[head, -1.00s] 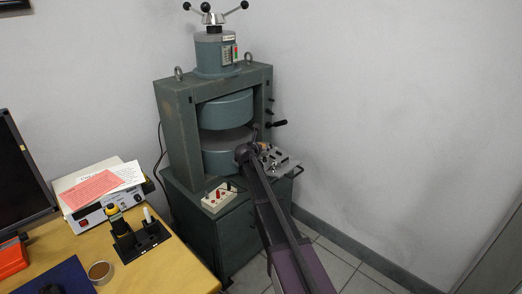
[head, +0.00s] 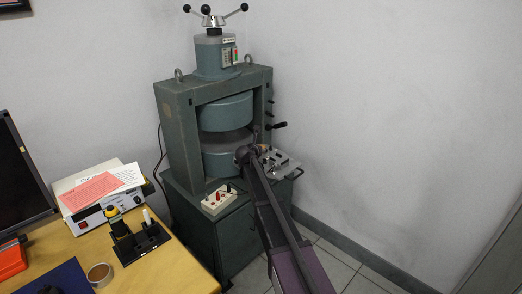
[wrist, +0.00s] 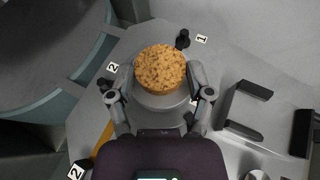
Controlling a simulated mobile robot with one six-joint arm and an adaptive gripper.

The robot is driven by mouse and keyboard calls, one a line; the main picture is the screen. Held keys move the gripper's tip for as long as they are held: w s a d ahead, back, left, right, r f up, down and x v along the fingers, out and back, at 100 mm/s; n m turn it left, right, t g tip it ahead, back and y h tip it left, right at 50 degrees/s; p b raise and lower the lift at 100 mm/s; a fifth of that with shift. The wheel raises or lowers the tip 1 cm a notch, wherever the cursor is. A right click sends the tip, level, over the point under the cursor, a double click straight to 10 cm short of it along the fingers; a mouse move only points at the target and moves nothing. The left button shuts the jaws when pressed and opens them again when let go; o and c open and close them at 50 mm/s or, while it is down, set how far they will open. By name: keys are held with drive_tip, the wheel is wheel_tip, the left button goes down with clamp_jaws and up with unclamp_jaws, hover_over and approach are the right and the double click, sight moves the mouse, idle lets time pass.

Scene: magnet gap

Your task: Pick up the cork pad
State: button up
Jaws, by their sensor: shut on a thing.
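The cork pad (wrist: 160,67) is a round, speckled tan disc in the upper middle of the wrist view. My gripper (wrist: 161,84) has one finger on each side of it and is shut on it. A grey round base (wrist: 161,100) shows just below the pad; I cannot tell whether the pad still touches it. In the head view my own arm covers the gripper, by the small shelf (head: 282,164) at the right of the magnet.
The big green magnet (head: 177,110) stands left of my arm, its round poles (wrist: 50,40) close in the wrist view. A dark bracket (wrist: 243,131) and a small black knob (wrist: 183,38) are near the pad. A desk (head: 165,275) is at lower left. Floor at right is clear.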

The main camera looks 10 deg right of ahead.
drive_tip(key=shift+r, duration=0.1)
idle(0.3)
wheel_tip(320, 180, up, 4)
drive_tip(key=p, duration=0.4)
drive_tip(key=shift+f, duration=0.2)
drive_tip(key=s+d+r+p, duration=0.1)
drive_tip(key=s+d, duration=0.1)
drive_tip(key=s, duration=1.3)
drive_tip(key=shift+s+d, duration=0.3)
drive_tip(key=shift+s, duration=0.1)
